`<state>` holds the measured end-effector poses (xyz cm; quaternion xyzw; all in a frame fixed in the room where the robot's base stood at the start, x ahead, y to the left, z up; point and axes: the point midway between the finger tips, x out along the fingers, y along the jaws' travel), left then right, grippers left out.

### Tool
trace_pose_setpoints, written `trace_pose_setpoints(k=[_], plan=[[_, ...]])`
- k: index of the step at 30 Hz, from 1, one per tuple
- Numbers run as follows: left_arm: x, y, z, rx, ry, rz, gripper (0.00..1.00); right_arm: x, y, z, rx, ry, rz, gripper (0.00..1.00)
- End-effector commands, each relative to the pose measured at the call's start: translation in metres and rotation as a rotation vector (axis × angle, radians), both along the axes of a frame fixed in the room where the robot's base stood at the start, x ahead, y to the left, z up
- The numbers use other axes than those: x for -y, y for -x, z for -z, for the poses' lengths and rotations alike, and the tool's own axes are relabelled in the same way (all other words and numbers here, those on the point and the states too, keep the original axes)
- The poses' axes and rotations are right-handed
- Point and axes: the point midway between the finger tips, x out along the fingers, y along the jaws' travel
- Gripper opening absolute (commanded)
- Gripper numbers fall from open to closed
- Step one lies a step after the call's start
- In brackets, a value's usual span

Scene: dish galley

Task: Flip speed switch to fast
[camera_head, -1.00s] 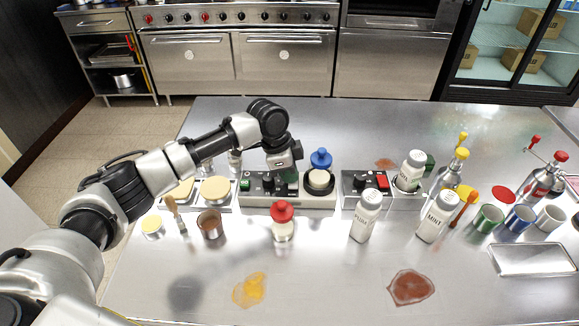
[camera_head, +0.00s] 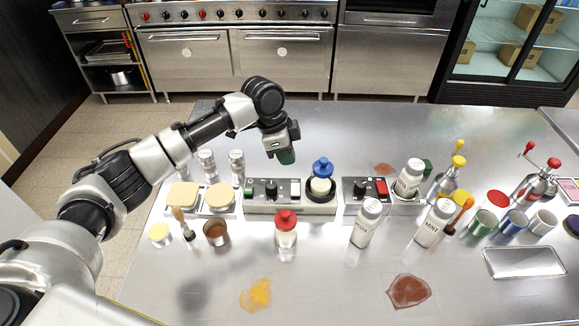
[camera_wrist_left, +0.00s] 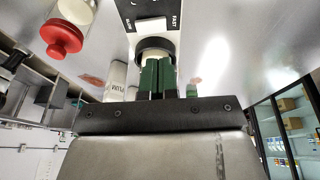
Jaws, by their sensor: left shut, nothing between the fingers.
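The left control box (camera_head: 262,207) stands mid-table, with a green button, dark knobs and a small black-and-white part (camera_head: 295,188) near its right end. In the left wrist view, a dark panel (camera_wrist_left: 127,12) carries a pale patch (camera_wrist_left: 150,25) between the words SLOW and FAST. Which way the switch is set cannot be told. My left gripper (camera_head: 287,157) hangs above and behind the box, apart from it. Its green fingers (camera_wrist_left: 158,78) are shut and empty. My right gripper is out of view.
A red-capped bottle (camera_head: 286,230) stands in front. A second control box (camera_head: 355,207) and white shakers (camera_head: 367,222) are to the right.

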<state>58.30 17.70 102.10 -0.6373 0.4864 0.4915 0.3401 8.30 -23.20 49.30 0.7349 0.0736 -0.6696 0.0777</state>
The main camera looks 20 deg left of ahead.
Motion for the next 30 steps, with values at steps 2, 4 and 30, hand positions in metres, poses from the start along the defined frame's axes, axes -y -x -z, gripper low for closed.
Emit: trace_pose_setpoints(k=[2, 4, 30], plan=[[-0.005, -0.003, -0.014, 0.003, 0.001, 0.001, 0.0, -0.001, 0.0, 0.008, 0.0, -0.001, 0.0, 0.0], [-0.01, -0.004, -0.027, 0.002, 0.0, 0.0, 0.0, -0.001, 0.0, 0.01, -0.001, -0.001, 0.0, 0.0], [-0.021, -0.008, -0.057, -0.002, 0.001, 0.002, 0.0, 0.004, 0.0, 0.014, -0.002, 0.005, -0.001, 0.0]])
